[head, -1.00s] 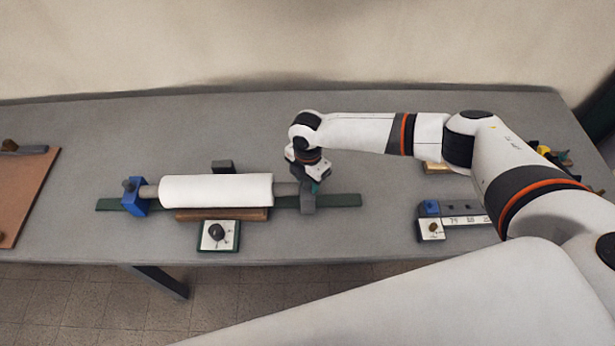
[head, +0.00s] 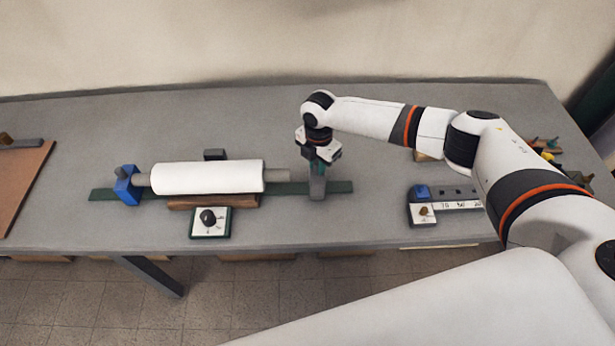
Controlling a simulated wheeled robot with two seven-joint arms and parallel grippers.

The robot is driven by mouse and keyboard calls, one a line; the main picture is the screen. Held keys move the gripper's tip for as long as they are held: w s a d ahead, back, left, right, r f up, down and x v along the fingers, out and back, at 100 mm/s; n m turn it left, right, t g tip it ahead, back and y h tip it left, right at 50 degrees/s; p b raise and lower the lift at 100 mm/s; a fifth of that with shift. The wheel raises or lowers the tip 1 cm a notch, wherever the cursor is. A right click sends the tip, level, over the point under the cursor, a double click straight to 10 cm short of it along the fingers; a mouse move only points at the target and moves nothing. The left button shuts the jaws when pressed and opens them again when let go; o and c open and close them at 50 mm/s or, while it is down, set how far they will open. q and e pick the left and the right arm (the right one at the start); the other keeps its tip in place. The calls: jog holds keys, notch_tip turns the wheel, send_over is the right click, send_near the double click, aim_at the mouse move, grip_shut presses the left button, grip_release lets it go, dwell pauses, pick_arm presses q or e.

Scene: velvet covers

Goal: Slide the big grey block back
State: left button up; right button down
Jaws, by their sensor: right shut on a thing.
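The big grey block (head: 317,189) stands on the dark green rail (head: 342,187), near its right end. My right gripper (head: 317,168) comes down on the block from above and is shut on its upper part, partly hiding it. A white roll (head: 208,177) on a grey bar (head: 277,175) lies along the rail, left of the block. A gap shows between the bar's right end and the block. A blue block (head: 126,186) is at the bar's left end. My left gripper is not in view.
A wooden rest (head: 213,202) lies under the roll, with a dial box (head: 210,222) in front. A small dark block (head: 215,154) is behind the roll. A numbered strip with a blue block (head: 420,192) lies to the right. A brown board (head: 22,190) is at far left.

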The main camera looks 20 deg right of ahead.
jog(key=s+d+p, duration=0.1)
jog(key=d+p, duration=0.1)
jog(key=d, duration=0.5)
jog(key=shift+s, duration=0.4)
jog(key=c, duration=1.5)
grip_release()
jog(key=shift+d, duration=0.1)
jog(key=shift+o, duration=1.2)
jog(key=shift+s, duration=0.15)
pick_arm(q)
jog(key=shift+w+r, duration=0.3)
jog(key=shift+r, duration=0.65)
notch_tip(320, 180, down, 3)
jog(key=b, duration=0.2)
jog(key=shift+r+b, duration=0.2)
jog(key=shift+b, duration=0.15)
pick_arm(e)
notch_tip(320, 180, up, 12)
